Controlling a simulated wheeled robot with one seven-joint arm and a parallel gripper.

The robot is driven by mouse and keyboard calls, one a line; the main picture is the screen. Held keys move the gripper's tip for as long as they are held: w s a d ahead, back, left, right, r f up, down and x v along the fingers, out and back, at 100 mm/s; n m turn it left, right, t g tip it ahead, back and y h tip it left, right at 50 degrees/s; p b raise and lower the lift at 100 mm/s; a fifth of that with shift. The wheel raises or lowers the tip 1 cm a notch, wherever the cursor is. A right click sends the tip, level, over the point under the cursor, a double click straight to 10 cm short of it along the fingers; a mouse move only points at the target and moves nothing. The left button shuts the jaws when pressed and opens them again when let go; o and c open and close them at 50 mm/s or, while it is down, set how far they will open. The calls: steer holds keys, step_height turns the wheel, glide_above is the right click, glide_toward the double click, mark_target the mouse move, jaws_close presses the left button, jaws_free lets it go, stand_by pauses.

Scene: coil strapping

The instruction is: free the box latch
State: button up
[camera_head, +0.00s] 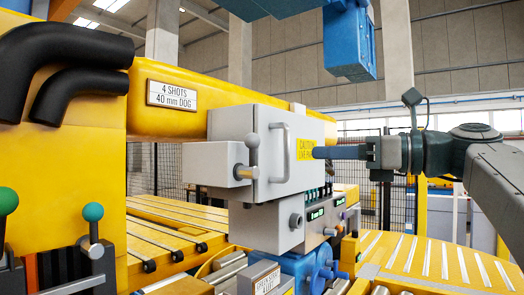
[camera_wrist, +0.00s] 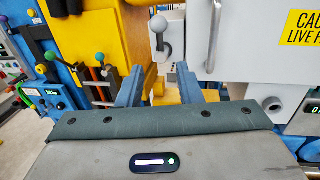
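The box latch (camera_head: 252,150) is a short grey lever with a round knob, standing upright on a grey block at the left front of the grey box (camera_head: 228,125). Its knob also shows in the wrist view (camera_wrist: 159,23), ahead of and between my fingers in the picture. The box door carries a bar handle (camera_head: 285,152) and a yellow caution label (camera_head: 304,149). My gripper (camera_head: 316,152) is at the right of the box, blue fingers pointing left across the door side. In the wrist view my gripper (camera_wrist: 160,68) is open and empty, apart from the latch.
The door handle (camera_wrist: 216,36) stands close to the right finger in the wrist picture. A yellow beam (camera_head: 190,90) runs behind the box, and a blue block (camera_head: 348,42) hangs above. Levers with coloured knobs (camera_head: 93,212) stand at the lower left.

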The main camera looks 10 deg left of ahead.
steer(key=w+a+p, duration=0.1)
steer(key=a, duration=0.3)
steer(key=a+p, duration=0.1)
steer(key=a, duration=0.4)
steer(key=w+a+p, duration=0.1)
steer(key=a, duration=0.3)
steer(key=shift+w+a, duration=0.2)
steer(key=shift+w, duration=0.1)
jaws_close()
